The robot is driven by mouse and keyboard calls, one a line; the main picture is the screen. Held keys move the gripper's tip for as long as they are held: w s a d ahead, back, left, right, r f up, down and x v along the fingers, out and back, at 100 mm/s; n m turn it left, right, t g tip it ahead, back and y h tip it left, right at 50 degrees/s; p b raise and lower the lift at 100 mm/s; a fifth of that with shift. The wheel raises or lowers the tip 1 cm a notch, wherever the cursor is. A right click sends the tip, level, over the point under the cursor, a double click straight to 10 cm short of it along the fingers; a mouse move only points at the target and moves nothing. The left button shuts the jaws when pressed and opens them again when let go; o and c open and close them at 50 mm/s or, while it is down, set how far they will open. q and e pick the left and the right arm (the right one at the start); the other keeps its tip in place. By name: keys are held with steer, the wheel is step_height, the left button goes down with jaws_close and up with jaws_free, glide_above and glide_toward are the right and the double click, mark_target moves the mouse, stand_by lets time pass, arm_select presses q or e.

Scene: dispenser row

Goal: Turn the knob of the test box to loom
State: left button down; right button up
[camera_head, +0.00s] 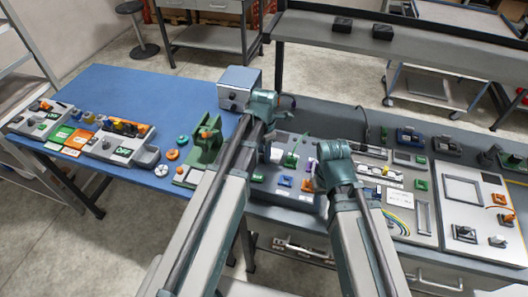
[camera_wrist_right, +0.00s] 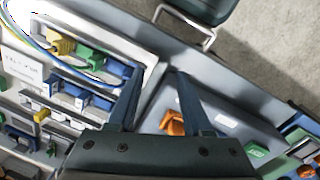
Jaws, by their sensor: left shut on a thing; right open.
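The grey test box (camera_head: 238,76) stands at the back edge, near the right end of the blue table. A small dark knob (camera_head: 233,97) shows on its front face, and the markings are too small to read. My left gripper (camera_head: 265,103) is just to the right of this face and overlaps the box's lower right corner. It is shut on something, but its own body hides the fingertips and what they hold.
A green stand (camera_head: 207,142) is left of my left arm. A dark panel with small coloured parts, one of them orange (camera_wrist_right: 173,122), lies near my right gripper. A wiring board (camera_head: 400,200) lies to the right. Much of the blue table's (camera_head: 150,95) back is clear.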

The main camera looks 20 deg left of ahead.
stand_by(0.3)
arm_select(q)
steer(key=m, duration=0.6)
steer(key=shift+m, duration=0.4)
steer(key=m, duration=0.9)
steer(key=shift+m, duration=0.4)
steer(key=m, duration=0.3)
steer(key=shift+m, duration=0.4)
steer(key=m, duration=0.6)
steer(key=shift+m, duration=0.3)
